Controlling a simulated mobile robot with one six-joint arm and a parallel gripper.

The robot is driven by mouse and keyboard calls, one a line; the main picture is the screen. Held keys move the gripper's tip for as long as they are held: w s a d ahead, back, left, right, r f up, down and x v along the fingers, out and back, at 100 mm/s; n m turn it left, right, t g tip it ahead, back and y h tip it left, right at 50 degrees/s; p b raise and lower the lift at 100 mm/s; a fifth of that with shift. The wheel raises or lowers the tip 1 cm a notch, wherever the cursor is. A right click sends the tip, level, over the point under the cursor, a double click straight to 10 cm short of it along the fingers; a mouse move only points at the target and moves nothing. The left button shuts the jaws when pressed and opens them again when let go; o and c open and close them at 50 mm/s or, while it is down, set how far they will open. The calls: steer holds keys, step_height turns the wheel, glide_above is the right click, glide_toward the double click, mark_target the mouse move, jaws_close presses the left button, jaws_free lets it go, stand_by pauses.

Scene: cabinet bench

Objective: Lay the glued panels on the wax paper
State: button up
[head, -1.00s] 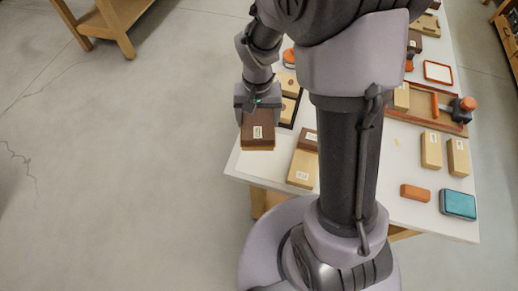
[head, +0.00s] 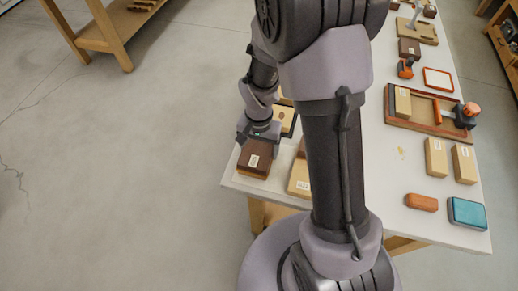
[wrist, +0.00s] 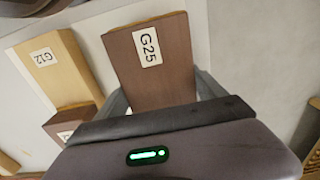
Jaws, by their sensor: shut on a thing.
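My gripper (head: 258,135) is shut on a dark brown panel (head: 254,162) with a white label. In the wrist view the held panel (wrist: 155,75) reads G25 and sits between the two grey fingers. It is over the left near corner of the white table; I cannot tell whether it touches the top. A light wood panel (head: 299,180) lies to its right, partly hidden by my arm. In the wrist view this panel (wrist: 60,62) reads G12, with a dark brown piece (wrist: 68,122) beside it. I cannot make out the wax paper for certain.
Two light labelled blocks (head: 436,158) (head: 464,164), an orange-brown block (head: 421,203) and a teal box (head: 467,213) stand at right. Behind them is a wooden tray (head: 400,122) with a clamp (head: 466,113). My arm hides the table's middle.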

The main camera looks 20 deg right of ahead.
steer(key=shift+f, duration=0.2)
steer(key=o, duration=1.5)
steer(key=shift+r, duration=0.1)
steer(key=shift+r, duration=0.1)
step_height(320, 180, up, 20)
steer(key=s+a+t+p, duration=0.1)
steer(key=s+t+p, duration=0.1)
steer(key=p, duration=0.3)
steer(key=s+a+r+n+t, duration=0.1)
steer(key=s+r, duration=0.3)
steer(key=s+a+r+n+t+y, duration=0.1)
steer(key=s+r, duration=0.3)
steer(key=s+a+r+t+y, duration=0.1)
steer(key=s+a+r, duration=0.1)
steer(key=s+r, duration=0.2)
steer(key=shift+s+n+t, duration=0.25)
steer(key=shift+n+t, duration=0.15)
